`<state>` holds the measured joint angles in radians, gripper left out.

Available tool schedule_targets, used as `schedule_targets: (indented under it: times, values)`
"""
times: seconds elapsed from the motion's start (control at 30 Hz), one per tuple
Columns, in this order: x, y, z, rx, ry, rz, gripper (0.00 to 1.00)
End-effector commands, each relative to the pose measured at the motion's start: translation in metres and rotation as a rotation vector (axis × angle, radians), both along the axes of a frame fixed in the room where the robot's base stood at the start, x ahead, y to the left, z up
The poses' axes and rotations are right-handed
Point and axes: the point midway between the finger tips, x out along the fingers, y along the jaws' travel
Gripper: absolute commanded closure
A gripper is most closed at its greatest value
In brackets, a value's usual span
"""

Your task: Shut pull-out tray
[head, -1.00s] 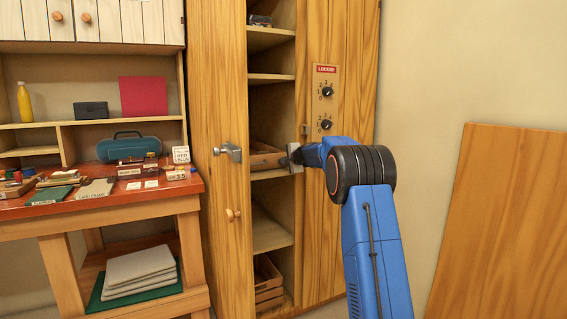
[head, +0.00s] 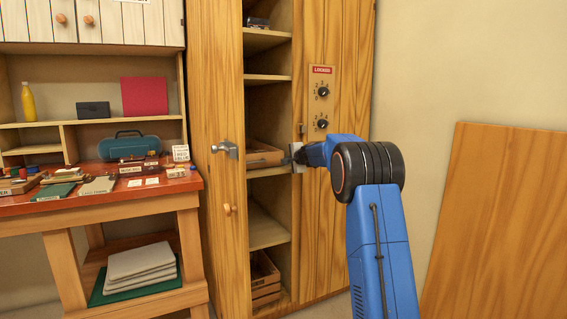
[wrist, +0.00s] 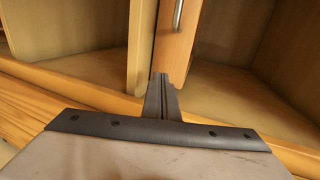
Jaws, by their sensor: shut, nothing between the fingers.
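The wooden pull-out tray (head: 266,156) sits on a middle shelf of the tall open cabinet in the head view. My gripper (head: 287,160) is at the cabinet opening, at the tray's right end; whether it touches the tray is too small to tell. In the wrist view my gripper (wrist: 161,80) is shut with nothing between its fingers. Its tips are at the lower end of an orange-brown wooden front with a metal handle (wrist: 178,15), which looks like the tray's front. My gripper partly hides the tray in the head view.
The cabinet door (head: 218,200) stands open at left, with a metal handle (head: 225,149). A slatted crate (head: 265,282) is at the cabinet's bottom. A cluttered red workbench (head: 100,200) stands left. A wooden panel (head: 500,220) leans on the right wall.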

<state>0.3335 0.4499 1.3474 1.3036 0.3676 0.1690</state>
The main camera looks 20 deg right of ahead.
Motion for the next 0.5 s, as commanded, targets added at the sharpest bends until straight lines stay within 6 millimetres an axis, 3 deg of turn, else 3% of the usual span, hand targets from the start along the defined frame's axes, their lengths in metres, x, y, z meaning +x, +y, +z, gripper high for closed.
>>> schedule_targets:
  times: [0.5]
  values:
    - [-0.066, -0.003, 0.022, 0.0, -0.001, 0.0, 1.0]
